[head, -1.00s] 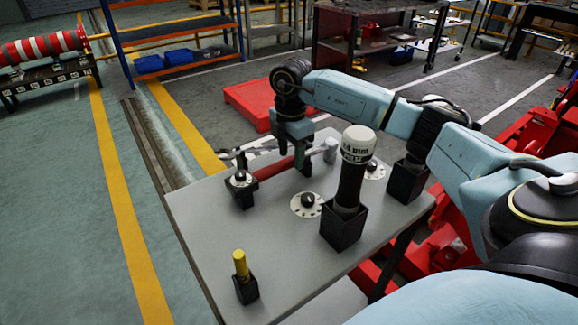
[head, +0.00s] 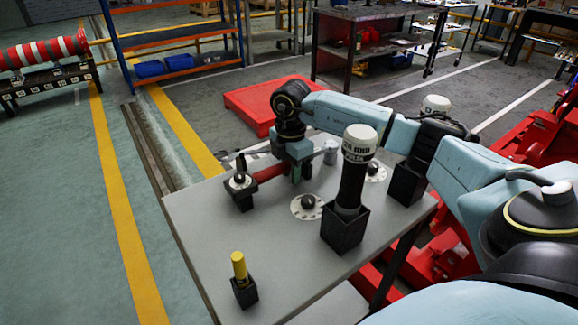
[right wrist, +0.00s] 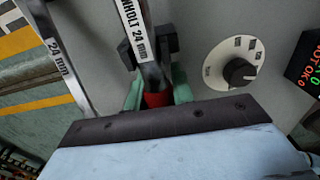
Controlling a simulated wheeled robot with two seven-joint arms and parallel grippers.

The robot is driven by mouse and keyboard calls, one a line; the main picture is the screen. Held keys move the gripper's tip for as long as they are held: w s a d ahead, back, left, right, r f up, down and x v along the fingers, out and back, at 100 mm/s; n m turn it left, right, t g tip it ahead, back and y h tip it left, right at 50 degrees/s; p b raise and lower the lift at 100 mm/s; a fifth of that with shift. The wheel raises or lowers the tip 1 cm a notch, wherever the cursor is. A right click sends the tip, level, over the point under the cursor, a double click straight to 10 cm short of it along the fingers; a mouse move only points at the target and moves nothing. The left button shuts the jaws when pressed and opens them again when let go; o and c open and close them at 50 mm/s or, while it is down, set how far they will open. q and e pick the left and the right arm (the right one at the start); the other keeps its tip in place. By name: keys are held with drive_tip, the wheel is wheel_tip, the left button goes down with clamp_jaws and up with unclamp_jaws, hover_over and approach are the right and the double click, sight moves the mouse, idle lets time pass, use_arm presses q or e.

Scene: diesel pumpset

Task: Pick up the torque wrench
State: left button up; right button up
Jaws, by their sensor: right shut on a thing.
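The torque wrench has a red handle (head: 270,171) and lies across the far part of the grey table. In the right wrist view its red grip (right wrist: 158,99) meets a silver shaft labelled 24 mm, which passes a black support. My right gripper (head: 296,172) is down over the handle. In the right wrist view its green fingers (right wrist: 158,93) are on both sides of the red grip, shut on it. The palm hides the rest of the handle. My left gripper is not in view.
The grey table (head: 215,225) also bears a tall black tool (head: 350,185) with a white top in a square holder, a yellow-topped piece (head: 239,266), and round dials (head: 308,207). A second silver 24 mm shaft (right wrist: 66,65) is beside the wrench. The table's front left is mostly clear.

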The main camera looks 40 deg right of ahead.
clamp_jaws()
drive_tip(key=shift+r, duration=0.1)
drive_tip(key=shift+w+r, duration=0.1)
drive_tip(key=shift+r, duration=0.25)
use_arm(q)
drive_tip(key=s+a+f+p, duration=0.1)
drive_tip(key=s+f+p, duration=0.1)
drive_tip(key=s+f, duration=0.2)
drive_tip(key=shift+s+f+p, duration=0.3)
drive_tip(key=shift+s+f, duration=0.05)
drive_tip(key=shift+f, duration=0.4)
use_arm(e)
wheel_tip(320, 180, up, 9)
drive_tip(key=shift+r, duration=0.15)
